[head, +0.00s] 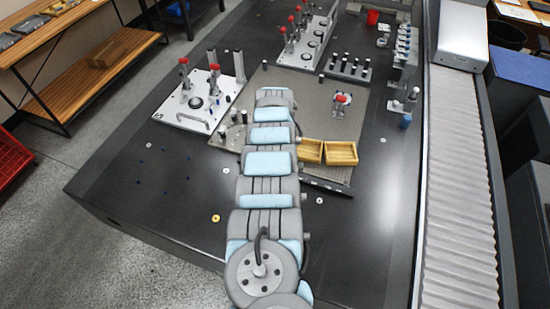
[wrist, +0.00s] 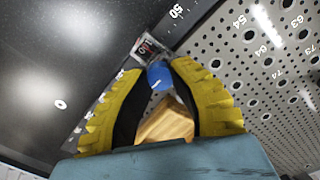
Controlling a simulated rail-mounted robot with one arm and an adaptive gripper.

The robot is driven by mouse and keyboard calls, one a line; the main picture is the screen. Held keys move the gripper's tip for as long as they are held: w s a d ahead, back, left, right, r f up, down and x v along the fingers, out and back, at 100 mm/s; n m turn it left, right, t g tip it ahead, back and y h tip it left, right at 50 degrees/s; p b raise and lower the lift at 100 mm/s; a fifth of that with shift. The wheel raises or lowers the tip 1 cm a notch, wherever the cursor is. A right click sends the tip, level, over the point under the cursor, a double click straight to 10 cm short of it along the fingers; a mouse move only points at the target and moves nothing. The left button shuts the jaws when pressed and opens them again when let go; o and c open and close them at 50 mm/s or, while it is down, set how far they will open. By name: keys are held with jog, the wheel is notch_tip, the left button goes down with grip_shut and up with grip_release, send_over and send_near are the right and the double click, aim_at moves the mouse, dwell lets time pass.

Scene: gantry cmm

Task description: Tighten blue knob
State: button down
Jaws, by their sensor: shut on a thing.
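The blue knob (wrist: 160,79) shows in the wrist view, between the tips of my gripper (wrist: 158,66). The yellow ribbed fingers are closed in on it from both sides, and their tips partly cover it. The knob sits beside a small clear-and-metal fitting with red marks (wrist: 146,47) at the edge of the perforated plate (wrist: 235,85). In the head view my arm hides the gripper and this knob.
A wooden block-like piece (wrist: 170,122) shows between the fingers, below the knob. In the head view, two wooden trays (head: 341,153) lie right of my arm. Red-handled clamps (head: 215,78) stand at the back.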

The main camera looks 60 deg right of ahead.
jog(key=shift+f, duration=0.1)
dwell(0.4)
jog(key=c, duration=0.8)
grip_release()
jog(key=shift+s, duration=0.15)
jog(key=shift+c, duration=0.2)
jog(key=shift+r, duration=0.65)
notch_tip(320, 180, up, 11)
jog(key=shift+f, duration=0.1)
